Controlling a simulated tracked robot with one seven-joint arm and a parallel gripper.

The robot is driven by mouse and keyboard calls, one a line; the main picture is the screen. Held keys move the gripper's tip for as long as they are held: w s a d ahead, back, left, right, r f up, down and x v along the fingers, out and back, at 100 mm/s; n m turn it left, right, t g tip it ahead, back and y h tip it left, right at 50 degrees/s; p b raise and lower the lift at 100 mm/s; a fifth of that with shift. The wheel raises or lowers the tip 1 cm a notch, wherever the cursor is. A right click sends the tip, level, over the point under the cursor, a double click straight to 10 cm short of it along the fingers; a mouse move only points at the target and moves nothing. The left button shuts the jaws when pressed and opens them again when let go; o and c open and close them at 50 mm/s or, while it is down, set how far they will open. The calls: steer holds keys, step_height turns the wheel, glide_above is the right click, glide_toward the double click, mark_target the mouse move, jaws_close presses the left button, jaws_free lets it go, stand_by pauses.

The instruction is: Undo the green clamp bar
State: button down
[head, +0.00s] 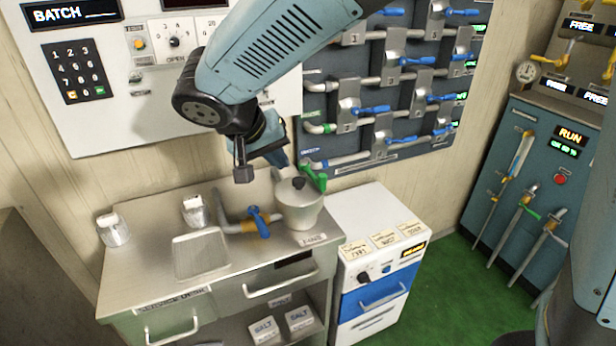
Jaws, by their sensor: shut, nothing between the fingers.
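My gripper (243,177) points down, shut and empty, in the air over the back of the steel worktop. It is left of and above the lidded metal pot (299,207). A green handle (314,177) shows just behind the pot's upper right side, by the lower pipe end of the wall panel. Another green-handled bar (528,213) is on the blue-grey cabinet at the far right, well away from my gripper. I cannot tell from this view which green part is the clamp bar, or whether either is fastened.
The worktop (150,225) holds metal canisters, a shallow tray (201,254) and a blue-handled valve (259,222). A white cabinet (372,225) with a blue drawer stands to its right. The pipe panel (395,85) has several blue handles. Green floor (440,290) lies open before the blue-grey cabinet (560,160).

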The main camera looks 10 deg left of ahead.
steer(key=a, duration=0.2)
glide_toward(316, 186)
steer(key=a+f, duration=0.2)
steer(key=f, duration=0.1)
steer(key=shift+w+a+f, duration=0.1)
steer(key=shift+a+f, duration=0.05)
steer(key=shift+w+d, duration=0.25)
steer(key=shift+d, duration=0.3)
steer(key=shift+w+d, duration=0.25)
steer(key=shift+d, duration=0.3)
steer(key=shift+w+d, duration=0.4)
steer(key=shift+d, duration=0.25)
